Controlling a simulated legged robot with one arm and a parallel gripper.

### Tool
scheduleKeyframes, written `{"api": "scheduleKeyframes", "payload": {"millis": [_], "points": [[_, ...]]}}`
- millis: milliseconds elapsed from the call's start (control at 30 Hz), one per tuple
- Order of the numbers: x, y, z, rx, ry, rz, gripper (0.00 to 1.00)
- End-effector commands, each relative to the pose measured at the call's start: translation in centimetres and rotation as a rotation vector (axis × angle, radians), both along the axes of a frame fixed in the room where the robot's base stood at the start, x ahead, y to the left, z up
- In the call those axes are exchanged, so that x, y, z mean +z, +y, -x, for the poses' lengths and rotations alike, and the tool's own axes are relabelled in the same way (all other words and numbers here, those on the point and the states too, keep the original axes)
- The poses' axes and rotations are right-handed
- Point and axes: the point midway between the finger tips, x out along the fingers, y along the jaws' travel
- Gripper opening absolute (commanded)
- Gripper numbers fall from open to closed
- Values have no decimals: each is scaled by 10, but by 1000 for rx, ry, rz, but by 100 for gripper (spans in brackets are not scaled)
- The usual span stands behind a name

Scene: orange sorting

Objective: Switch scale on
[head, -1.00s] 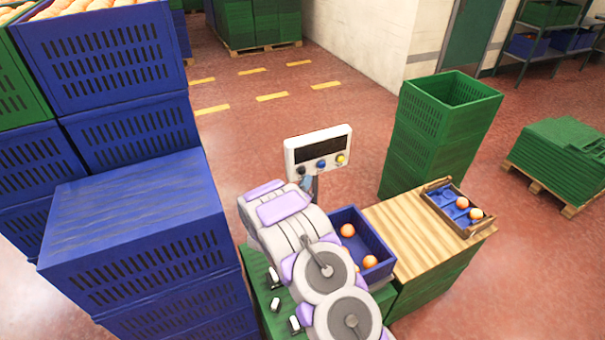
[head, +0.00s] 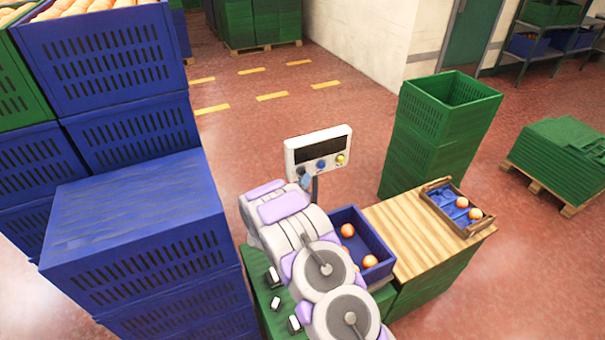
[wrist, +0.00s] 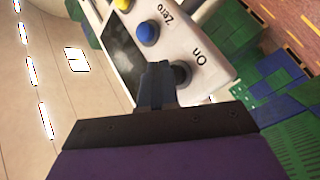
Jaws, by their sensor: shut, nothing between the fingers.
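The scale's white display head (head: 318,150) stands on a post and has a dark, blank screen. Below the screen are a dark button, a blue button and a yellow button. In the wrist view the dark button (wrist: 181,73) is labelled "On" and the blue button (wrist: 147,32) is labelled "Zero". My gripper (wrist: 158,72) is shut and empty. Its tips are right at the On button and partly cover it; I cannot tell whether it is pressed in.
A blue crate (head: 377,245) with several oranges sits beside my arm. A wooden board (head: 405,235) carries a small tray (head: 478,228) with oranges. Stacked blue crates (head: 140,230) stand close on the left. Tall green crates (head: 425,145) stand behind the board.

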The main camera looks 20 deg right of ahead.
Motion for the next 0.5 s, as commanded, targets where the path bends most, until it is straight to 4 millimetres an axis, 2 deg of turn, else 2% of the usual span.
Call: {"api": "scheduleKeyframes", "payload": {"millis": [500], "points": [[0, 0, -4, -1, 1, 0, 0]]}}
